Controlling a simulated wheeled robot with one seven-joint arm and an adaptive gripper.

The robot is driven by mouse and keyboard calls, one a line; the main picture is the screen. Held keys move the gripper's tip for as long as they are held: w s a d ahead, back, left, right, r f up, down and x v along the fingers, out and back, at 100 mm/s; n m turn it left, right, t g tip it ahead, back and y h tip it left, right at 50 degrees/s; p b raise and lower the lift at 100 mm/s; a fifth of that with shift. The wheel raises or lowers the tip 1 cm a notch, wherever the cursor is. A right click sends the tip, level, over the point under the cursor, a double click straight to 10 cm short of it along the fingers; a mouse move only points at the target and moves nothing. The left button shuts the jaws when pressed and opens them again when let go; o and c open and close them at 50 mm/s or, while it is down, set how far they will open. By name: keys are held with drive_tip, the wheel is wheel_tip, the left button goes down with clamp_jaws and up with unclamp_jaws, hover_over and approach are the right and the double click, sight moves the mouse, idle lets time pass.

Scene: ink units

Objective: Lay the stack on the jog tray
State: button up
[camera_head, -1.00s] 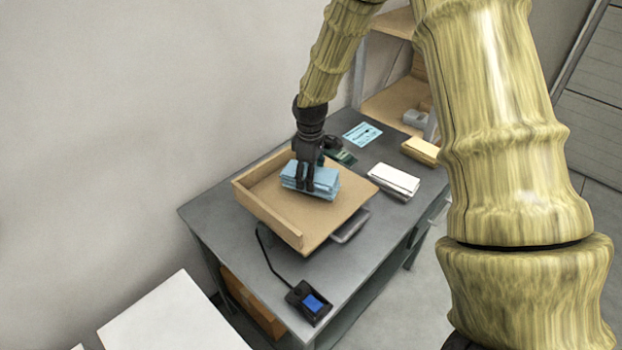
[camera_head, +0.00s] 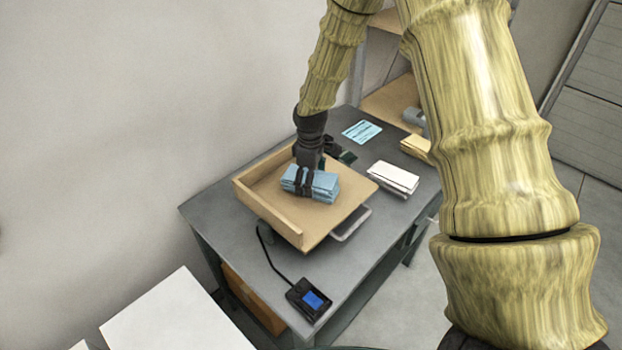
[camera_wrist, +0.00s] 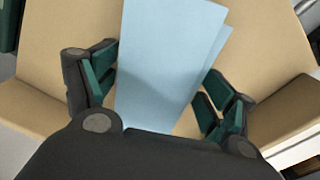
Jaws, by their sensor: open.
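The blue stack (camera_head: 322,186) lies on the tan wooden jog tray (camera_head: 292,222), which has raised walls on its left and back sides. The sheets are slightly fanned at one edge. My gripper (camera_head: 303,188) is over the stack at the tray. In the wrist view my gripper (camera_wrist: 155,95) is open, with one finger on each side of the blue stack (camera_wrist: 170,60).
A white stack (camera_head: 393,178) and a yellow stack (camera_head: 416,147) lie right of the tray on the grey table (camera_head: 350,262). A blue printed card (camera_head: 362,131) lies behind. A black device with a blue screen (camera_head: 309,300) sits at the front, its cable running to the tray.

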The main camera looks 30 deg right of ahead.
wheel_tip(320, 180, up, 12)
drive_tip(key=b, duration=0.3)
drive_tip(key=shift+r+b, duration=0.15)
drive_tip(key=shift+b, duration=0.15)
idle(0.4)
